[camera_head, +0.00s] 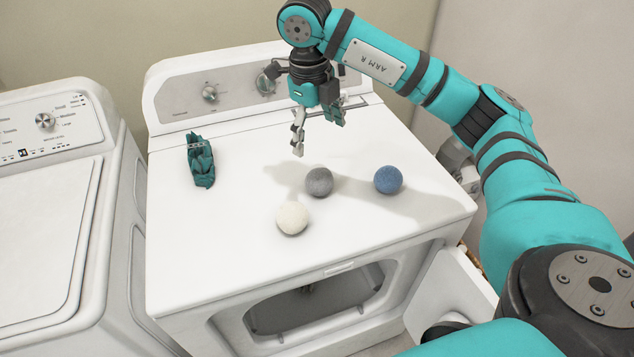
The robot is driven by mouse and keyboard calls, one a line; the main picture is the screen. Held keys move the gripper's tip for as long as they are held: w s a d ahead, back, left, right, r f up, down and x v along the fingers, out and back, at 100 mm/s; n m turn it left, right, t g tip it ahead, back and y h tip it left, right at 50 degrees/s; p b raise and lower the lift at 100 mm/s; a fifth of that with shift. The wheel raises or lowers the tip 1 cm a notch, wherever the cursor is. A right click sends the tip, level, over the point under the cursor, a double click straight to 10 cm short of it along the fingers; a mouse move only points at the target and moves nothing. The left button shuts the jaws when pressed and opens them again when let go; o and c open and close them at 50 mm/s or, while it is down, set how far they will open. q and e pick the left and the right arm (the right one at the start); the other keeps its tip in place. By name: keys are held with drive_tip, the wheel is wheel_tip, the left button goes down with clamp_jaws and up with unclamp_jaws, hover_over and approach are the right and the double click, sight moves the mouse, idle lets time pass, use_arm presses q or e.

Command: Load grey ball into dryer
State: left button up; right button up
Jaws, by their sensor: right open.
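The grey ball (319,182) rests on top of the white dryer (210,262), between a white ball and a blue ball. The dryer's front opening (315,305) shows below the top, and its door (458,290) stands open to the right. My right gripper (320,138) is open and empty, pointing down above the dryer top, behind and above the grey ball and apart from it. My left gripper is not in view.
The white ball (292,218) lies just in front of the grey one, the blue ball (388,179) to its right. A dark teal cloth bundle (200,162) lies at the top's left rear. A washer (50,220) stands at left. The dryer's control panel (230,90) rises behind.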

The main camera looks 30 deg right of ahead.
drive_tip(key=p, duration=0.1)
hover_over(320, 173)
drive_tip(key=f, duration=0.4)
drive_tip(key=a+f, duration=0.1)
drive_tip(key=f, duration=0.1)
drive_tip(key=shift+s, duration=0.35)
drive_tip(key=f, duration=0.2)
drive_tip(key=f+p, duration=0.1)
drive_tip(key=shift+d+f, duration=0.3)
drive_tip(key=shift+f, duration=0.1)
drive_tip(key=shift+w+f, duration=0.1)
drive_tip(key=shift+f, duration=0.35)
drive_tip(key=f, duration=0.1)
drive_tip(key=f+p, duration=0.1)
drive_tip(key=f, duration=0.1)
drive_tip(key=f+p, duration=0.1)
drive_tip(key=shift+w+d+f, duration=0.2)
drive_tip(key=shift+d, duration=0.1)
drive_tip(key=shift+f, duration=0.3)
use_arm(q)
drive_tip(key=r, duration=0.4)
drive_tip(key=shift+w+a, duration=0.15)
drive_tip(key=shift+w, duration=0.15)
use_arm(e)
drive_tip(key=c, duration=1.3)
